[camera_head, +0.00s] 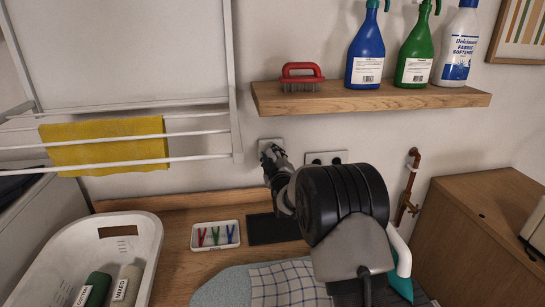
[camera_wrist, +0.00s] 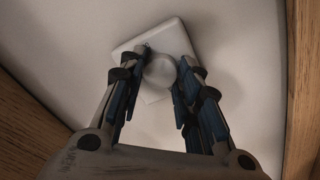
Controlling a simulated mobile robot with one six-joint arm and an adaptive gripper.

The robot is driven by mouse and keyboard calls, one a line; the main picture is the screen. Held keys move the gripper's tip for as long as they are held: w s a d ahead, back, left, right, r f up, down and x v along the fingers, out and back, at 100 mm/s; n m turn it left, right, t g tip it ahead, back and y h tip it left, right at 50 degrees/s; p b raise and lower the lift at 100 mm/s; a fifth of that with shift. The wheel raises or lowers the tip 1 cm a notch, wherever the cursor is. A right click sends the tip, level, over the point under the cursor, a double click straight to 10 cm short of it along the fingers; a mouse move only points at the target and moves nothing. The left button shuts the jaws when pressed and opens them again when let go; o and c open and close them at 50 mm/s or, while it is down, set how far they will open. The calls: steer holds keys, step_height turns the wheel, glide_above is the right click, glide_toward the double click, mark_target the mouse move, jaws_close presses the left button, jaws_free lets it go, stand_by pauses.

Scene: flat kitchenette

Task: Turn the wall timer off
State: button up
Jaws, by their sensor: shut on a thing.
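The wall timer (camera_head: 269,142) is a white square plate on the wall below the shelf. In the wrist view it shows a pale round knob (camera_wrist: 160,71) on its plate (camera_wrist: 174,37), which looks turned at an angle in this view. My gripper (camera_head: 271,155) reaches the timer from the front. In the wrist view my gripper (camera_wrist: 162,78) is shut on the knob, with one finger on each side. The arm hides part of the timer in the head view, and I cannot read any marking on the knob.
A wooden shelf (camera_head: 370,98) with a red brush (camera_head: 301,76) and several bottles hangs above. A double socket (camera_head: 326,158) is to the right, a drying rack (camera_head: 120,140) to the left. The counter (camera_head: 180,215) holds a peg tray (camera_head: 215,235) and a white basket (camera_head: 148,240).

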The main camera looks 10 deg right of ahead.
steer(key=n, duration=1.2)
steer(key=shift+n, duration=0.4)
steer(key=n, duration=1.1)
steer(key=shift+n, duration=0.4)
steer(key=o, duration=1.1)
